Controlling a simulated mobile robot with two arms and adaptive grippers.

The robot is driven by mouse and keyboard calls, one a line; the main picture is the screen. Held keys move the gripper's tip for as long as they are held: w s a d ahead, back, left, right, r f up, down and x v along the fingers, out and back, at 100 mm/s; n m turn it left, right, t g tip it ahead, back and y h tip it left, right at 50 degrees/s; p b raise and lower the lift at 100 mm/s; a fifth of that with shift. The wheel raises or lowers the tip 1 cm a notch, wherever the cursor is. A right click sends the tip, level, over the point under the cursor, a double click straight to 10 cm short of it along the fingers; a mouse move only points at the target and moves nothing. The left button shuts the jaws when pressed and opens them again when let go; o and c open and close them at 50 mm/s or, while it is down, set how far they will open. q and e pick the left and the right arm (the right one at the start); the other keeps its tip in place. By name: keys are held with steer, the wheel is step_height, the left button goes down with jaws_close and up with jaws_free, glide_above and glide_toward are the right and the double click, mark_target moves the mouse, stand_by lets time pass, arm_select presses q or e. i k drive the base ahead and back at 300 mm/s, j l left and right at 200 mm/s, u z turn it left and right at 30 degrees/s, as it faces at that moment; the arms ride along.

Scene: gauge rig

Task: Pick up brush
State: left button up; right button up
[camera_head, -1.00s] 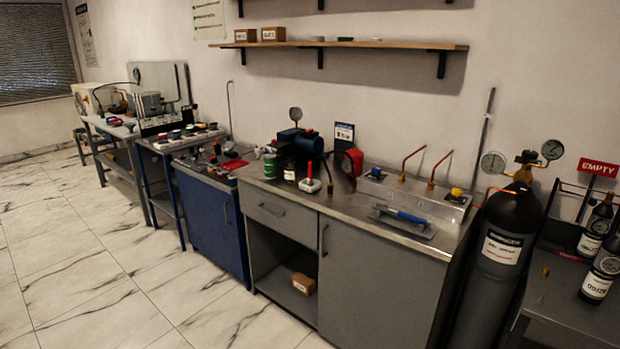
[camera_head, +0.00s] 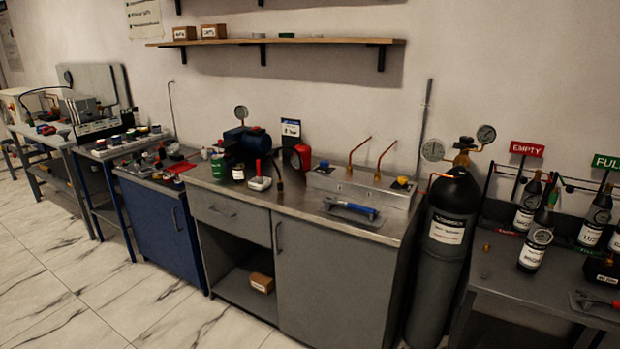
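Neither of my grippers is in view. A tool with a blue handle (camera_head: 352,208) lies on a flat metal tray (camera_head: 372,221) near the front right of the grey workbench (camera_head: 300,208). It may be the brush, but its bristles are too small to make out. Left of it, a small white piece with an upright red handle (camera_head: 259,182) stands on the same bench; I cannot tell whether this is a brush.
A black gas cylinder (camera_head: 440,262) stands right of the bench, beside a grey table (camera_head: 535,288) with several bottles. A pump (camera_head: 247,145) and a green can (camera_head: 218,167) are at the bench's left. A blue cabinet (camera_head: 152,219) is further left. The tiled floor (camera_head: 70,265) in front is clear.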

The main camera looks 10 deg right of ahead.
mark_target(260, 180)
steer(key=i+j, duration=0.2)
steer(key=j, duration=0.15)
steer(key=i+j, duration=0.25)
steer(key=i+j+z, duration=0.1)
steer(key=j, duration=0.35)
steer(key=i+j, duration=0.3)
steer(key=j, duration=0.1)
